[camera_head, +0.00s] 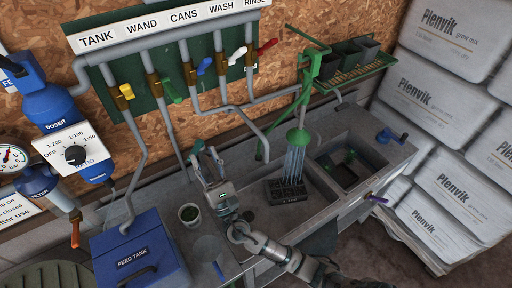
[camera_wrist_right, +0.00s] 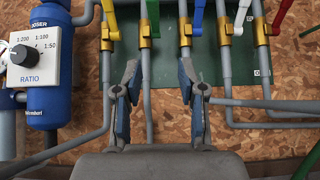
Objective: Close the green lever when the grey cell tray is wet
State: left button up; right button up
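The cell tray (camera_head: 290,190) lies in the bench trough below a green shower head (camera_head: 299,137). Streams of water fall from the head onto the tray. The tray looks dark; how evenly wet it is cannot be told. My right gripper (camera_head: 205,158) is open and empty above the bench, below the valves and apart from the green lever. My left gripper is not in view.
Blue (camera_head: 204,66), white (camera_head: 237,55) and red (camera_head: 267,46) levers sit right of the green one. Grey pipes run down the wall. A cup (camera_head: 190,214) and blue feed tank (camera_head: 140,252) stand near my right gripper. White sacks (camera_head: 440,100) are stacked at right.

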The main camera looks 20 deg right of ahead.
jog(key=w+d+r+m+g+h+b, duration=0.1)
jog(key=d+r+m+g+h, duration=0.25)
jog(key=r+m+h, duration=0.8)
jog(key=s+a+r+n+g+y, duration=0.25)
jog(key=s+r+n+y, duration=0.2)
jog(key=n+y, duration=0.35)
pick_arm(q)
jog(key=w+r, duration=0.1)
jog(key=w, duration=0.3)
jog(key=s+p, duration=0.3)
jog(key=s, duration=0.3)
pick_arm(e)
jog(key=n+g+y+p, duration=0.2)
jog(key=n+g+p, duration=0.15)
jog(key=p, duration=0.65)
send_near(170, 89)
jog(key=x, duration=0.6)
jog(key=shift+w+d+f, duration=0.15)
jog(key=shift+w, duration=0.15)
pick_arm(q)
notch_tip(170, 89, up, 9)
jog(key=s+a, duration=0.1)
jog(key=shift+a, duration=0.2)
pick_arm(e)
jog(key=shift+w+a, duration=0.25)
jog(key=shift+w, duration=0.25)
